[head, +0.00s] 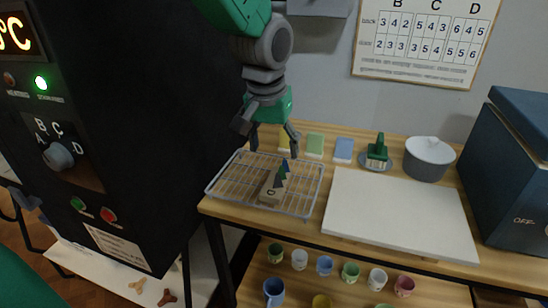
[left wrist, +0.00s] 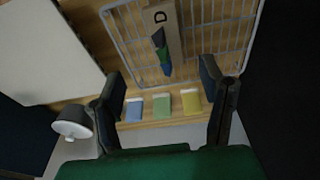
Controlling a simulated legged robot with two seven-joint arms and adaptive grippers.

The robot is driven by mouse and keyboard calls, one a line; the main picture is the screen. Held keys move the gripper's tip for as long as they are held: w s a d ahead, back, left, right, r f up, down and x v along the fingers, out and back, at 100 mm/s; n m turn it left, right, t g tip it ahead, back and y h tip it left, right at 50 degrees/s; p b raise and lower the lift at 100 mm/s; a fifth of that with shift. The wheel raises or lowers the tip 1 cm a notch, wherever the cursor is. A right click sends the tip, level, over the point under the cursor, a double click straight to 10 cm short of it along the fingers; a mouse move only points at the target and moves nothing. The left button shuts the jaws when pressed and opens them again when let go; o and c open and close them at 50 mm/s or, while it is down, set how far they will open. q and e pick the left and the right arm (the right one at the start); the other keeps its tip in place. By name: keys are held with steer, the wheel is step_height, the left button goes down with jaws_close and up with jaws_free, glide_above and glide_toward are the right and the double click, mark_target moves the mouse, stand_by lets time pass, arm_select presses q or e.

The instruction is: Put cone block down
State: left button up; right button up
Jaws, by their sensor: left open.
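The cone block (head: 265,197) is a pale wooden block with a letter on its end and dark green and blue cones on top. It rests on the wire rack (head: 226,191). In the left wrist view the block (left wrist: 173,14) shows the letter D, and its cones point toward the gripper. My left gripper (head: 273,151) is open and empty above the back part of the rack, apart from the block. Its two fingers (left wrist: 162,88) stand wide apart in the left wrist view, with the cone tips showing between them. My right gripper is not in view.
A bare white board (head: 400,210) lies right of the rack. A black kiln-like cabinet (head: 130,110) stands close on the left.

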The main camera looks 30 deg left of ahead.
mark_target(279, 174)
arm_select(q)
step_height(279, 174, up, 4)
steer(key=w+a+m+g+p, duration=0.2)
steer(key=m+p, duration=0.8)
steer(key=m, duration=0.2)
steer(key=shift+m, duration=0.6)
steer(key=f, duration=0.8)
steer(key=shift+w+a+f+p, duration=0.1)
steer(key=shift+w+f+p, duration=0.15)
steer(key=shift+w+p, duration=0.15)
steer(key=f, duration=0.1)
steer(key=d+f, duration=0.1)
steer(key=f, duration=0.2)
steer(key=shift+s+d+p, duration=0.1)
steer(key=shift+d+p, duration=0.25)
steer(key=shift+f, duration=0.55)
steer(key=shift+a, duration=0.4)
steer(key=c, duration=0.3)
steer(key=shift+a, duration=0.1)
jaws_close()
steer(key=shift+d, duration=0.45)
